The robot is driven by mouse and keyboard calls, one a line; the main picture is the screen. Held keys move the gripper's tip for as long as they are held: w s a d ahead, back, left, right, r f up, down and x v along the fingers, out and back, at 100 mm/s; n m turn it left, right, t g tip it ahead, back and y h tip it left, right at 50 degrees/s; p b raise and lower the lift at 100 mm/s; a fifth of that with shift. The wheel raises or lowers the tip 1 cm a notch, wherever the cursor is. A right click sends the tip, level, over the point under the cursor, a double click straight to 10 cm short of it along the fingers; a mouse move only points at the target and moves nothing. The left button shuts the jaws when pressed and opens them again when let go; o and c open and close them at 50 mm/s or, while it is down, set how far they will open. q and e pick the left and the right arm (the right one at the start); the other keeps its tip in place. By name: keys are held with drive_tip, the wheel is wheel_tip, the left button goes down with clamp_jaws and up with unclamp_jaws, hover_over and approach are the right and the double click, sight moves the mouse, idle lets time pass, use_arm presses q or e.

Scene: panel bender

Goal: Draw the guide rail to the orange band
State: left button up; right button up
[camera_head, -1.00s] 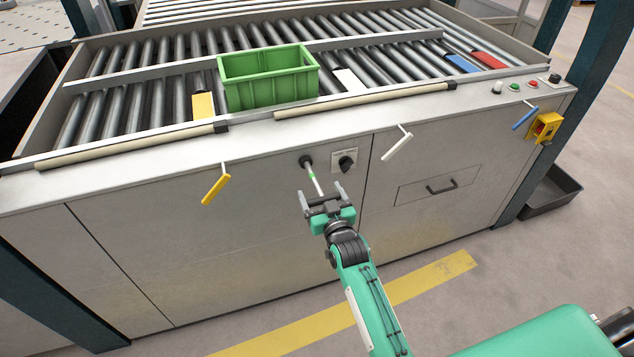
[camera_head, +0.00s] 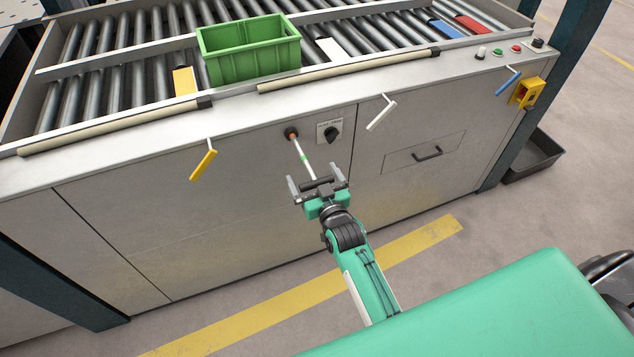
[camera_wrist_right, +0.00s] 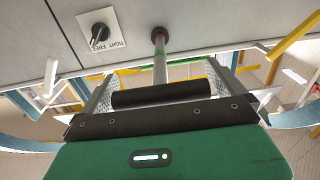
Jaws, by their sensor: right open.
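A pale rod (camera_head: 298,147) with a green band (camera_head: 303,158) sticks out of a hole in the machine's front panel. An orange-red patch (camera_head: 292,135) shows at the hole. A dark crossbar handle (camera_wrist_right: 161,94) is on the rod's outer end. My right gripper (camera_head: 318,183) is open, with the handle between its spread fingers; I cannot tell whether they touch it. A long metal rail (camera_head: 120,66) lies across the rollers behind the green crate (camera_head: 250,65). My left gripper is not in view.
Yellow (camera_head: 204,165), white (camera_head: 382,113) and blue (camera_head: 509,80) levers hang from the front edge. A drawer (camera_head: 424,153) is at right. The floor before the machine is clear.

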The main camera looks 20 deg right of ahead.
use_arm(q)
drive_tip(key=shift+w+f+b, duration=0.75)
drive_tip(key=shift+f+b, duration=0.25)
drive_tip(key=shift+b, duration=0.2)
use_arm(e)
drive_tip(key=s, duration=1.3)
drive_tip(key=shift+s+d, duration=0.25)
drive_tip(key=shift+s, duration=0.1)
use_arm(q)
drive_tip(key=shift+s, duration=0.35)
